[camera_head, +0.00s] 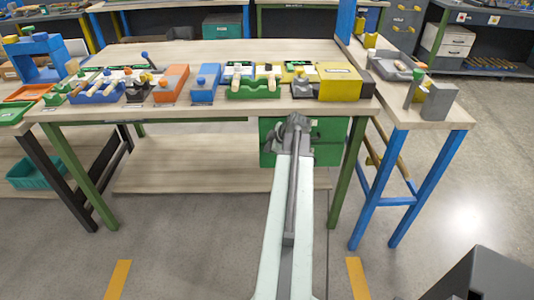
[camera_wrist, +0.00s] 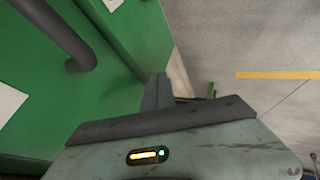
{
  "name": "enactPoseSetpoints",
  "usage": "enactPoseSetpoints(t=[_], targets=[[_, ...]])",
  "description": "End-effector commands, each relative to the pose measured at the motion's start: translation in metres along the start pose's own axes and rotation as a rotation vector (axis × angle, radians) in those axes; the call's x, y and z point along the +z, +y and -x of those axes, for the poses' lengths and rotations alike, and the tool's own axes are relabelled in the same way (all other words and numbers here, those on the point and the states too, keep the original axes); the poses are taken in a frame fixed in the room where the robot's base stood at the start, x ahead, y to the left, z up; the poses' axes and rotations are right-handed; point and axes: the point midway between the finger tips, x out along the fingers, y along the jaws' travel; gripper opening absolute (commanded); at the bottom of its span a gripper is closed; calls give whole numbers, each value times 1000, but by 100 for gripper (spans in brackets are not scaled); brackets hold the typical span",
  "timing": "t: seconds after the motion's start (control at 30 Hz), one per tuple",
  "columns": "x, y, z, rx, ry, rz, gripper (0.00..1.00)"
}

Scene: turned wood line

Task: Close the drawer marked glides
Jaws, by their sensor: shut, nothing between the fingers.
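A green drawer unit (camera_head: 328,130) hangs under the right part of the wooden workbench. My gripper (camera_head: 297,122) is in front of it and hides part of its front. In the wrist view a green drawer front (camera_wrist: 45,85) fills the left side, with a dark bar handle (camera_wrist: 75,45) and white labels cut off at the edges. The label writing cannot be read, so I cannot tell which drawer is marked glides. My gripper's dark fingers (camera_wrist: 157,92) are together and empty, close beside the green surface. Whether they touch it is unclear.
The workbench top (camera_head: 240,52) holds a row of blocks and trays, including a green tray (camera_head: 253,90) and a yellow box (camera_head: 340,82). A green bench leg (camera_head: 346,172) and a blue-legged side table (camera_head: 430,115) stand to the right. The floor in front is clear.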

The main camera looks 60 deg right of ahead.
Motion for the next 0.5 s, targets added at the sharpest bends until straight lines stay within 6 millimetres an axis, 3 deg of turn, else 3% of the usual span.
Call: enactPoseSetpoints(t=[0.33,0.5], targets=[[6,4,2,4,-4,-7,0],[8,21,-6,4,-4,-8,0]])
